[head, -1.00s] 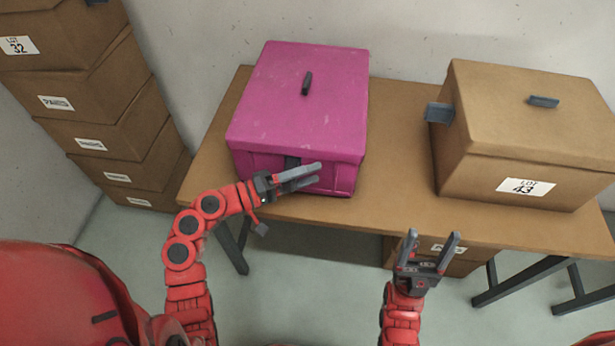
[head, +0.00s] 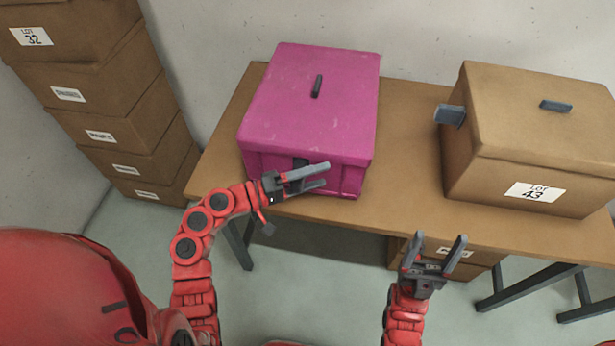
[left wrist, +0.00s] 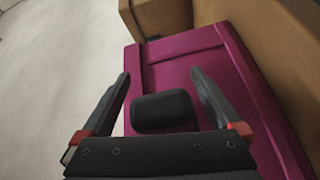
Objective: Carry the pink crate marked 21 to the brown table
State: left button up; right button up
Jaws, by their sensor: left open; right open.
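A pink lidded crate (head: 312,105) stands on the left part of a brown table (head: 410,165). It has a dark handle on its lid and another dark handle on its front; no number on it can be read. My left gripper (head: 326,176) is open in front of the crate's front face. In the left wrist view the open fingers (left wrist: 160,85) lie either side of the crate's dark front handle (left wrist: 163,111), with the pink face (left wrist: 190,62) behind. My right gripper (head: 437,252) is open and empty, in front of the table's front edge and right of the crate.
A brown box marked LOT 43 (head: 530,140) stands on the table's right part, with a grey side handle. Brown boxes (head: 100,90) are stacked at the left, the upper one marked LOT 32. More brown boxes (head: 470,272) show under the table. Tabletop between the crates is clear.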

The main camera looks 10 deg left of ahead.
pick_arm(q)
jog(key=shift+s+a, duration=0.15)
jog(key=shift+a, duration=0.15)
jog(key=b+v, duration=0.1)
jog(key=v, duration=1)
jog(key=shift+s+a+r, duration=0.1)
jog(key=shift+a, duration=0.05)
